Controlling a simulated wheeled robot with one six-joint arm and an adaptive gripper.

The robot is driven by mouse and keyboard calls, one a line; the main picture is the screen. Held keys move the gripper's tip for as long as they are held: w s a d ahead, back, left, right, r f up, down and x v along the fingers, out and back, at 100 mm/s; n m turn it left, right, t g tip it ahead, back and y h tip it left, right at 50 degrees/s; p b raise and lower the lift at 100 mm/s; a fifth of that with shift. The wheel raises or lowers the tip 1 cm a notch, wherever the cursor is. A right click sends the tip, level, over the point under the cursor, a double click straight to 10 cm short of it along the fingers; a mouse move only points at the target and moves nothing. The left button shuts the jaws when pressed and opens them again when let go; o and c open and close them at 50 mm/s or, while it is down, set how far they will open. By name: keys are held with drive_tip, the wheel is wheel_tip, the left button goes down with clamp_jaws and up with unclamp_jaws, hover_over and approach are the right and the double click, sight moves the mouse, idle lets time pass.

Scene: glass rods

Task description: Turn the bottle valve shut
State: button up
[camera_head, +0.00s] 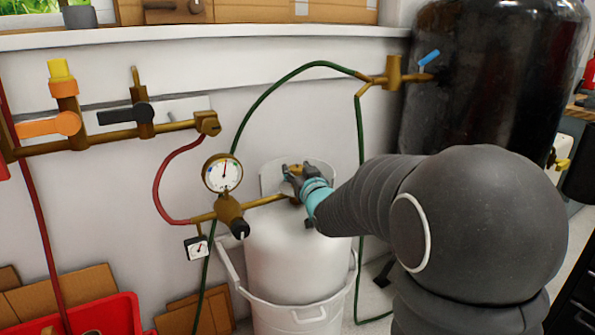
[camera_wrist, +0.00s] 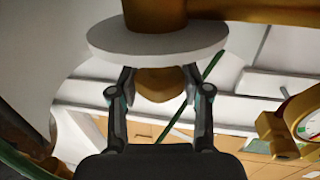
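The white gas bottle (camera_head: 293,262) stands upright in front of the wall. A brass valve (camera_head: 294,170) sits at its top, partly hidden by my gripper (camera_head: 303,178). In the wrist view a white disc (camera_wrist: 157,43) is above, with a brass body (camera_wrist: 155,12) over it. Below the disc a rounded brass piece (camera_wrist: 160,84) lies between the fingertips of my gripper (camera_wrist: 160,72). The fingers are apart, one on each side of this piece and close to it. Contact is unclear, and the fingertips end at the disc's edge.
A round gauge (camera_head: 223,173) and brass regulator (camera_head: 230,213) are left of the valve. A red hose (camera_head: 157,185) and a green hose (camera_head: 258,105) run close by. A large dark tank (camera_head: 470,85) stands at right. A red crate (camera_head: 105,315) is at lower left.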

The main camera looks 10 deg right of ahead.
drive_tip(key=shift+a+f+m+h+b, duration=0.15)
drive_tip(key=shift+m+h+b, duration=0.45)
drive_tip(key=shift+b, duration=0.8)
drive_tip(key=shift+h+b, duration=0.3)
drive_tip(key=shift+h, duration=0.2)
drive_tip(key=shift+m+h, duration=0.8)
drive_tip(key=shift+h, duration=0.3)
drive_tip(key=m+h+p, duration=0.1)
drive_tip(key=h, duration=0.1)
drive_tip(key=m+g+h+p, duration=0.1)
drive_tip(key=p, duration=0.1)
drive_tip(key=m+g+h+p, duration=0.1)
drive_tip(key=h+p, duration=0.1)
drive_tip(key=shift+r+m+h, duration=0.3)
drive_tip(key=shift+r+m, duration=0.05)
drive_tip(key=shift+m, duration=0.05)
drive_tip(key=m+g+h+p, duration=0.1)
drive_tip(key=m+h+p, duration=0.1)
drive_tip(key=shift+f+g+h+p, duration=0.15)
drive_tip(key=shift+g+h+p, duration=0.15)
drive_tip(key=shift+p, duration=0.05)
drive_tip(key=shift+h, duration=0.3)
drive_tip(key=o, duration=1.2)
